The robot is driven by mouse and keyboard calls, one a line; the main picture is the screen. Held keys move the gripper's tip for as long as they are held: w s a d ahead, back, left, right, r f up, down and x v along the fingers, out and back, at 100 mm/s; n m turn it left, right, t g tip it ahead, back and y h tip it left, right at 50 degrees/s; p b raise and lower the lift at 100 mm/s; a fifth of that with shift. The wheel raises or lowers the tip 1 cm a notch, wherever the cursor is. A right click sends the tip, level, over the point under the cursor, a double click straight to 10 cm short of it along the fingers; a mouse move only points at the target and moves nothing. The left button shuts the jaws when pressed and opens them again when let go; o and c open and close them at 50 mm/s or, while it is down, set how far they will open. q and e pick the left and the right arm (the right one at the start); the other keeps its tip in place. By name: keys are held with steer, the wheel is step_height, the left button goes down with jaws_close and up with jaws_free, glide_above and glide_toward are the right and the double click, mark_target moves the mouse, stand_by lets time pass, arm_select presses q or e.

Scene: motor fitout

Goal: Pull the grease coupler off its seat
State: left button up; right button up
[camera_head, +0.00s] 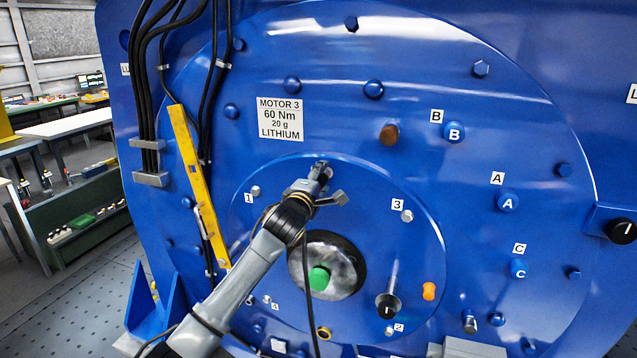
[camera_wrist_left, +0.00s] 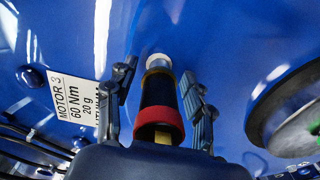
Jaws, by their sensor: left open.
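The grease coupler (camera_wrist_left: 158,98), a dark cylinder with a red band and a brass-coloured collar, shows in the left wrist view. Its far end meets a pale round seat (camera_wrist_left: 158,62) on the blue motor face. My left gripper (camera_wrist_left: 158,71) is open, with one finger on each side of the coupler. Small gaps appear between the fingers and the coupler. In the head view my left gripper (camera_head: 320,175) is at the upper part of the inner round cover and hides the coupler there. My right gripper is not in view.
The blue motor face carries several bolts, a MOTOR 3 label (camera_head: 280,119) and a green-centred hub (camera_head: 320,278) below my gripper. A yellow bar (camera_head: 193,170) and black cables (camera_head: 150,90) run at the left. A black-knobbed rod (camera_head: 388,305) stands lower right.

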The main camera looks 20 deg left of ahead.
arm_select(q)
jaws_close()
steer(key=shift+s, duration=0.2)
steer(key=shift+s+a+p, duration=0.1)
steer(key=shift+s+p, duration=0.75)
steer(key=shift+s, duration=2)
steer(key=s+p, duration=0.5)
steer(key=s, duration=1.7)
steer(key=shift+a, duration=0.4)
steer(key=shift+f, duration=0.1)
